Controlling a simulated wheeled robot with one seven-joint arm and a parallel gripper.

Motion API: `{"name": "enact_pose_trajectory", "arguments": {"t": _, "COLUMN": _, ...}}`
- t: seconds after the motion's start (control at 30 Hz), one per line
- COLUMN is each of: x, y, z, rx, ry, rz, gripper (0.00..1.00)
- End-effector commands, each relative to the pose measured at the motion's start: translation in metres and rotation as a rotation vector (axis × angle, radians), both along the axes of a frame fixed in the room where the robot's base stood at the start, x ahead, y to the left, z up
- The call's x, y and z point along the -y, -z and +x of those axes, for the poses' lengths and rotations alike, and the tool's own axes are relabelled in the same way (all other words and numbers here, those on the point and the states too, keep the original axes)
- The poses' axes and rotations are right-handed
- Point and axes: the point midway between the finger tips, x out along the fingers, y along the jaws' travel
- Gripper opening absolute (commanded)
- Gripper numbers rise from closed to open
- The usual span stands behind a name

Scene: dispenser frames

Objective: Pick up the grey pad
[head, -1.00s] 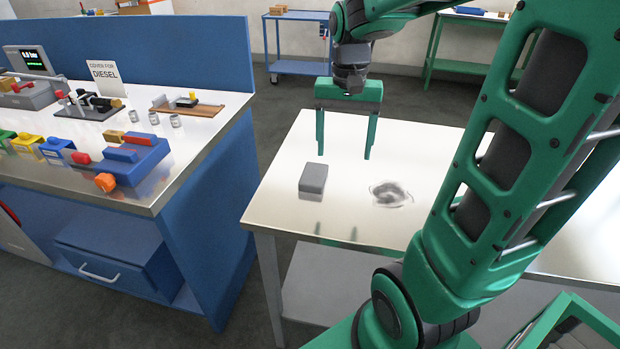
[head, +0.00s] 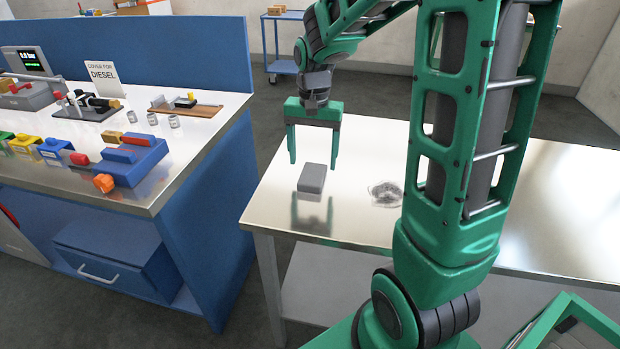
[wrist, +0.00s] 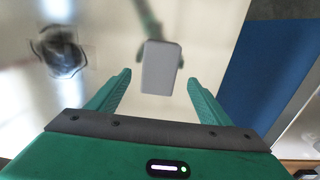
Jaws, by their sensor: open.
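The grey pad (head: 312,179) is a small block lying flat on the shiny metal table (head: 350,222), near its left end. My gripper (head: 312,165) is open and points down, with its two green fingers apart above the pad. In the wrist view the pad (wrist: 162,67) shows ahead of the gap between the fingertips (wrist: 159,77), roughly centred and not touched by either finger. Nothing is between the fingers. The height left between fingertips and pad is hard to judge.
A dark smudged round patch (head: 386,193) lies on the table right of the pad. It also shows in the wrist view (wrist: 62,52). A blue workbench (head: 215,175) with fixtures stands to the left, across a gap. The table right of my arm looks clear.

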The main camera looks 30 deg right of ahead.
Motion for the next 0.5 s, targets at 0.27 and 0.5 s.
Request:
{"name": "enact_pose_trajectory", "arguments": {"t": 0.27, "x": 0.002, "y": 0.035, "z": 0.002, "rx": -0.002, "ry": 0.000, "rz": 0.001, "gripper": 0.73}}
{"name": "enact_pose_trajectory", "arguments": {"t": 0.5, "x": 0.002, "y": 0.038, "z": 0.002, "rx": 0.000, "ry": 0.000, "rz": 0.000, "gripper": 0.73}}
